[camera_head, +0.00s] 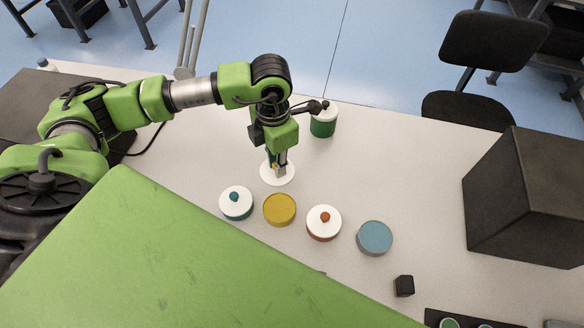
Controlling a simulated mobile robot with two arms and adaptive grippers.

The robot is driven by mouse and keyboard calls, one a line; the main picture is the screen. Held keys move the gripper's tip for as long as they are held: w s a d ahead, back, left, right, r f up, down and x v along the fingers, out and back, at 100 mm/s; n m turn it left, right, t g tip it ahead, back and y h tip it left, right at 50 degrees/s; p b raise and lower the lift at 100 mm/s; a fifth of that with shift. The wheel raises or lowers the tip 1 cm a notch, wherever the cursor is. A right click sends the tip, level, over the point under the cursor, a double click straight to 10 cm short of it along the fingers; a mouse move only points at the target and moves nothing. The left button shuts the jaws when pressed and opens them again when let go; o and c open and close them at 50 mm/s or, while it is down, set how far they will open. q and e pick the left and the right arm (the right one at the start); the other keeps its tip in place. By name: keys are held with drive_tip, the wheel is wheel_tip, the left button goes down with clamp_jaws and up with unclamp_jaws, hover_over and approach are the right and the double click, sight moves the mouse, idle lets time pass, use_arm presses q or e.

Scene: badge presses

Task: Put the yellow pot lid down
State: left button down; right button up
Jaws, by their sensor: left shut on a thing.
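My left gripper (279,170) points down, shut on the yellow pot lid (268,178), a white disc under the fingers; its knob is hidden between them. I cannot tell whether the lid touches the table or hangs just above it. The yellow pot (279,209) stands just in front of it on the table, with no lid on it. My right gripper is not in view.
Left of the yellow pot is a teal pot (236,205) with a lid. To its right are an orange-knobbed lidded pot (323,225) and an unlidded blue pot (374,238). A green pot (323,125) stands behind. A black cube (404,286) and a large dark box (520,195) are right.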

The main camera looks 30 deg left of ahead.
use_arm(q)
drive_tip(key=w+f+b, duration=0.4)
drive_tip(key=w+f, duration=0.2)
drive_tip(key=shift+d+f, duration=0.1)
drive_tip(key=shift+d, duration=0.1)
drive_tip(key=f, duration=0.1)
drive_tip(key=f+b, duration=0.2)
drive_tip(key=shift+w+f, duration=0.15)
drive_tip(key=shift+w, duration=0.15)
drive_tip(key=shift+f, duration=0.25)
drive_tip(key=shift+w+r, duration=0.1)
drive_tip(key=shift+b, duration=0.35)
drive_tip(key=c, duration=2)
unclamp_jaws()
drive_tip(key=shift+o, duration=0.2)
